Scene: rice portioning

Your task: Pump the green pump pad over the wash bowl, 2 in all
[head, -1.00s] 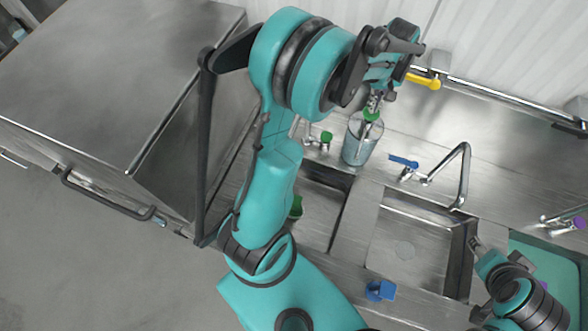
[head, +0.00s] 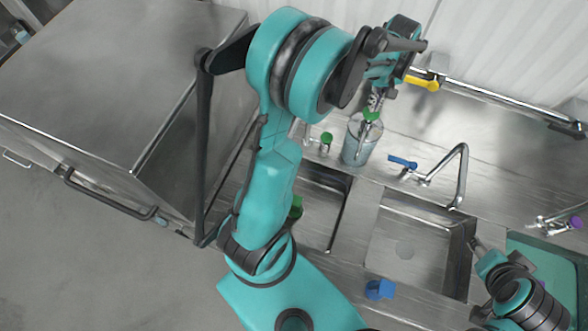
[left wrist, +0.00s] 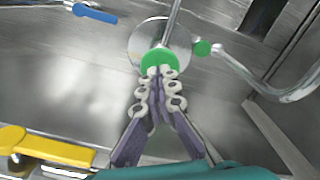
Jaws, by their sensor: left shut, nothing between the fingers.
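The green pump pad (head: 371,115) tops a clear grey-blue dispenser bottle (head: 358,146) on the steel counter behind the sinks. In the left wrist view the round pad (left wrist: 159,60) lies right at my fingertips. My left gripper (head: 375,99) points down at the pad from above; in the left wrist view its fingers (left wrist: 160,74) are shut with nothing between them. The tips look touching or very close to the pad; I cannot tell which. My right gripper (head: 475,243) is at the lower right, small, its jaws unclear. I cannot pick out a separate wash bowl.
Two sink basins show, the left one (head: 336,222) partly behind my left arm and the middle one (head: 430,262). A blue-handled faucet (head: 403,161), a green-knobbed tap (head: 326,137), and a yellow-handled pipe (head: 422,83) stand near the bottle. A blue object (head: 380,289) sits at the front edge.

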